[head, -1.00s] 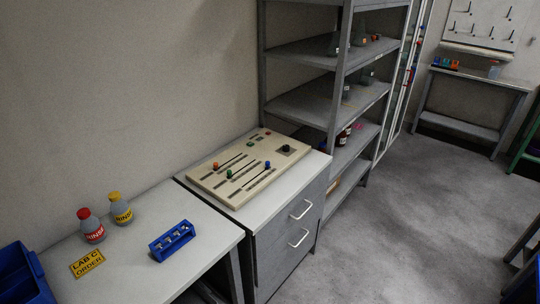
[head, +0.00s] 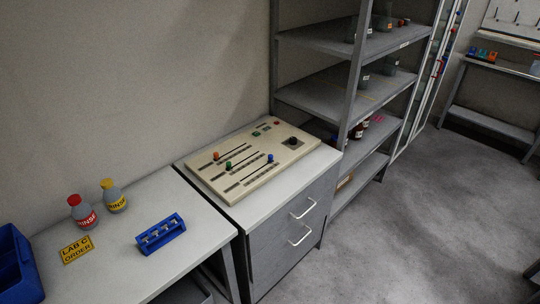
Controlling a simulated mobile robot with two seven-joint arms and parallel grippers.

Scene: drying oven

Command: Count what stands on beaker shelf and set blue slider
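The beige control panel (head: 240,178) lies on a grey drawer cabinet. It carries an orange slider knob (head: 216,156), a green slider knob (head: 228,164) and a blue slider knob (head: 270,157). The blue knob sits near the right end of its slot. The grey shelf rack (head: 318,95) stands right of the panel. Glassware, partly hidden by the posts, stands on an upper shelf (head: 385,42); other glassware stands on the shelf below (head: 325,92). Bottles with red (head: 360,128) stand lower down. Which shelf is the beaker shelf cannot be told. Neither gripper is in view.
A white table at left holds a red-capped bottle (head: 82,212), a yellow-capped bottle (head: 113,197), a blue rack (head: 160,233), a yellow sign (head: 76,250) and a blue bin (head: 16,265). A workbench (head: 500,66) stands far right. The floor (head: 425,215) before the rack is clear.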

